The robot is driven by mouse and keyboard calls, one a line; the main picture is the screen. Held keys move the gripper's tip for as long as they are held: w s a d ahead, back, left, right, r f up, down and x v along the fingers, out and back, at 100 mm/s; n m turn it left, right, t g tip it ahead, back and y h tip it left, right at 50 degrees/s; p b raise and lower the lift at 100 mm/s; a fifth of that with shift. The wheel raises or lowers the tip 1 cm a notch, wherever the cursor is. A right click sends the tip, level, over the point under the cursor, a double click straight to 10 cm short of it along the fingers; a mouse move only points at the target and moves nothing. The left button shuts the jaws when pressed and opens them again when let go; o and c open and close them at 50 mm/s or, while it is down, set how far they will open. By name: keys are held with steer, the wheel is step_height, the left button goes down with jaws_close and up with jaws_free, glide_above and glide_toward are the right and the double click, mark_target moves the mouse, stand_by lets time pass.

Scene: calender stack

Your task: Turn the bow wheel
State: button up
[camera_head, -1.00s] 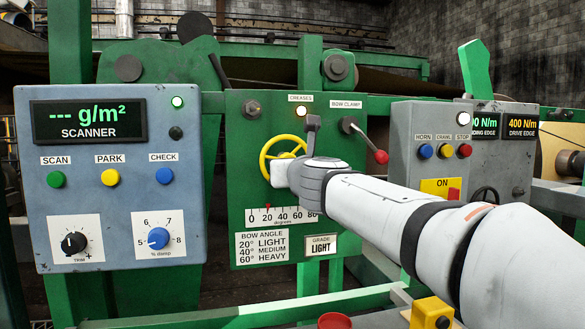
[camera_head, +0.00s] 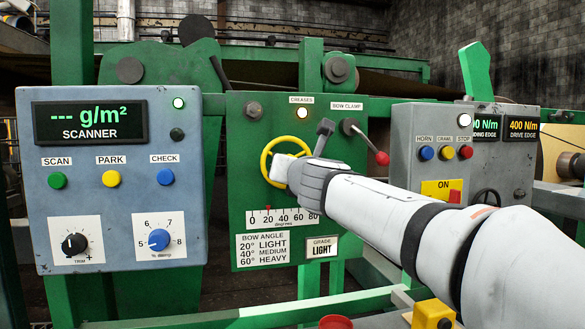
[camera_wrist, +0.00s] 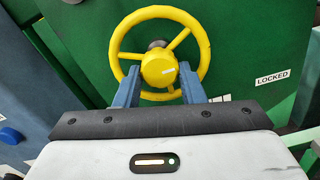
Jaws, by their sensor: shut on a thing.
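The yellow bow wheel (camera_head: 264,161) stands on the green panel, partly hidden behind my gripper (camera_head: 284,169). In the wrist view the wheel's rim (camera_wrist: 206,55) and spokes show, and the fingers of my gripper (camera_wrist: 160,84) are shut on the wheel, one on each side of its yellow hub (camera_wrist: 158,68). Below it, the bow angle scale (camera_head: 283,217) has a red pointer (camera_head: 268,208) at about 20 degrees. The grade plate (camera_head: 321,247) reads LIGHT, and the angle chart (camera_head: 262,248) gives 20° for LIGHT.
The bow clamp lever (camera_head: 366,143) with a red knob is right of the wheel. A LOCKED label (camera_wrist: 273,78) shows in the wrist view. The blue-grey scanner box (camera_head: 110,190) stands left, and a grey box (camera_head: 440,125) with buttons stands right, behind my arm.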

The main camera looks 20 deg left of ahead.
steer(key=o, duration=1)
steer(key=v, duration=0.7)
steer(key=shift+s+d, duration=0.25)
steer(key=shift+s, duration=0.1)
steer(key=shift+r, duration=0.1)
